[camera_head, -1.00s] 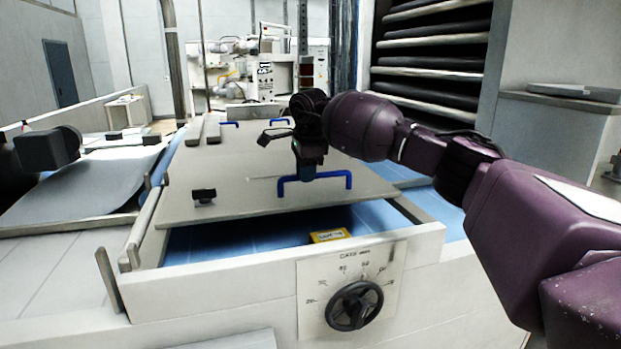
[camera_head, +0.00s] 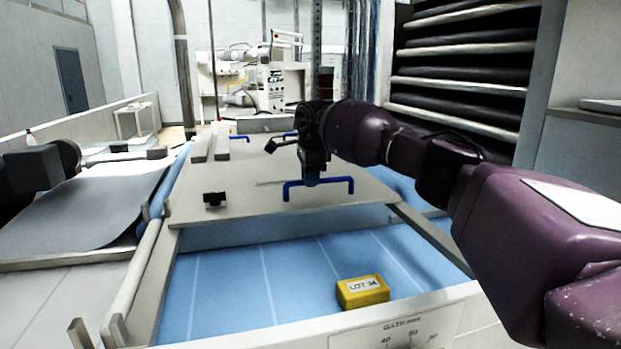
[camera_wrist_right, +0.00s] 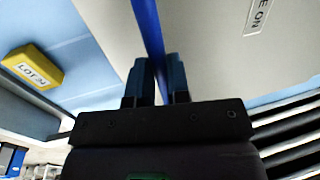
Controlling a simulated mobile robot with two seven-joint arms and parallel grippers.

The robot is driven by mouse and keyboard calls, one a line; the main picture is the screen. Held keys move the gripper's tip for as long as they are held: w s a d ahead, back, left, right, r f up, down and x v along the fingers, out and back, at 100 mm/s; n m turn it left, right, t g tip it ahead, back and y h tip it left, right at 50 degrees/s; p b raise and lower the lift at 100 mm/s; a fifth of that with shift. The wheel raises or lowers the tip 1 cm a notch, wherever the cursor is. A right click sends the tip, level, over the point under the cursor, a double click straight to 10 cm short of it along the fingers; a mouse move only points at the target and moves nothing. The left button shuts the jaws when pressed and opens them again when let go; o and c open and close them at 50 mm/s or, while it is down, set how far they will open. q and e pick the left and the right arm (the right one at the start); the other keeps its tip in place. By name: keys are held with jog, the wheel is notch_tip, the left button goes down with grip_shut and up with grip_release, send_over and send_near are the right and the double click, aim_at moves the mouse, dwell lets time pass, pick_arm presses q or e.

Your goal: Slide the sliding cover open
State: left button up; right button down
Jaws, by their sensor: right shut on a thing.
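The sliding cover (camera_head: 250,200) is a flat beige-grey panel with a blue bar handle (camera_head: 335,181) near its front edge. It stands partly open, with a wide blue-floored gap in front of it. My right gripper (camera_head: 312,180) is shut on the blue handle. The right wrist view shows the handle (camera_wrist_right: 148,30) between my two fingers (camera_wrist_right: 157,85). A yellow block (camera_head: 362,291) marked "LOT" lies on the blue floor of the gap; it also shows in the wrist view (camera_wrist_right: 33,67). My left arm shows dark at the left edge, but its fingers are not visible.
A small black knob (camera_head: 214,199) sits on the cover's left part. Pale side rails (camera_head: 150,285) flank the opening. A front panel with a dial scale (camera_head: 400,335) stands nearest me. Two pale bars (camera_head: 222,143) lie farther back on the cover.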

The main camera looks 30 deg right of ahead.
jog(key=shift+r, duration=0.1)
jog(key=c, duration=1.1)
grip_release()
notch_tip(320, 180, up, 11)
jog(key=s, duration=0.2)
jog(key=shift+a+f+b, duration=0.2)
jog(key=shift+a+b, duration=0.05)
jog(key=shift+b, duration=0.05)
jog(key=shift+f, duration=0.1)
